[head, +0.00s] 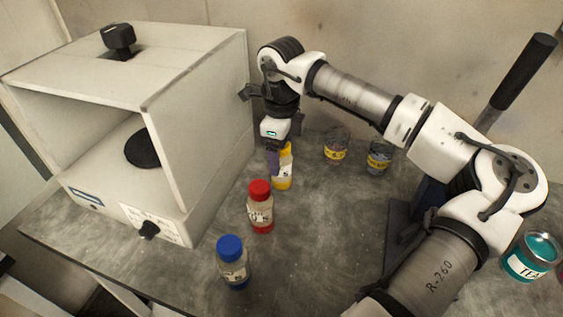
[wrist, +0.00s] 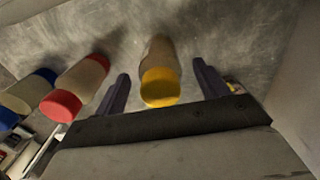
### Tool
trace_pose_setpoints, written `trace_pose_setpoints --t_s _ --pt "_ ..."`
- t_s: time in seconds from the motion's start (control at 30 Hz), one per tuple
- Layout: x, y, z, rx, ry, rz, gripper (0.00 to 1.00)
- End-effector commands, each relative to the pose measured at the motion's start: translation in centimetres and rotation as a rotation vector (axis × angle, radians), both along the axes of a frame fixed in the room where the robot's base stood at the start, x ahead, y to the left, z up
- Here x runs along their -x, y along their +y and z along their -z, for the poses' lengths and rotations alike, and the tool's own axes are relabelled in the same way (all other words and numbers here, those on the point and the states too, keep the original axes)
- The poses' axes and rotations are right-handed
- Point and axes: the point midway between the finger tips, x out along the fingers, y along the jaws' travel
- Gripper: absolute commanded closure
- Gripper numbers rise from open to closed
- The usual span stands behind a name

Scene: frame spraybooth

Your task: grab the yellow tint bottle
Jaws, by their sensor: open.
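The yellow tint bottle (head: 284,172) stands upright on the grey table, right of the spray booth, in the head view. My gripper (head: 277,158) reaches down over it from above and hides part of it. In the wrist view the yellow-capped bottle (wrist: 160,86) lies between the two dark fingers of my gripper (wrist: 160,88). The fingers are apart, with a gap on each side of the bottle. The wrist view does not show clearly how far down the bottle they reach.
A red-capped bottle (head: 260,208) and a blue-capped bottle (head: 233,263) stand nearer the front. Two jars, one with a yellow label (head: 336,147) and one darker (head: 378,158), stand to the right. The white booth (head: 195,150) is close on the left. A teal can (head: 530,258) stands far right.

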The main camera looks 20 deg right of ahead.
Motion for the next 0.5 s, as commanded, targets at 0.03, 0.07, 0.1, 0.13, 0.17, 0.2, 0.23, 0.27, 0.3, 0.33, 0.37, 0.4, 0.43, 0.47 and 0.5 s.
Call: trace_pose_setpoints --t_s 0.03,0.07,0.1,0.13,0.17,0.2,0.23,0.27,0.3,0.33,0.37,0.4,0.43,0.47,0.5 --pt "0.01 0.00 0.19 0.000 0.000 0.000 0.27" --pt "0.01 -0.02 0.28 0.000 0.000 0.000 0.27" --pt "0.00 -0.02 0.34 0.001 -0.001 0.000 0.27" --pt "0.00 -0.02 0.35 0.001 -0.001 0.000 0.27" --pt "-0.01 -0.03 0.34 0.001 -0.001 0.000 0.27" --pt "-0.01 -0.03 0.34 0.001 -0.001 0.000 0.27" --pt "0.00 -0.02 0.33 0.001 -0.001 0.000 0.27" --pt "-0.01 -0.03 0.33 0.001 -0.001 0.000 0.28" --pt "0.00 -0.02 0.32 0.001 -0.001 0.000 0.33" --pt "-0.01 -0.03 0.32 0.001 -0.001 0.000 0.37" --pt "-0.01 -0.03 0.31 0.001 -0.001 0.000 0.41" --pt "-0.01 -0.03 0.31 0.001 -0.001 0.000 0.47" --pt "-0.01 -0.03 0.30 0.001 -0.001 0.000 0.51" --pt "0.00 -0.02 0.30 0.001 -0.001 0.000 0.54" --pt "0.00 -0.02 0.30 0.001 -0.001 0.000 0.60"
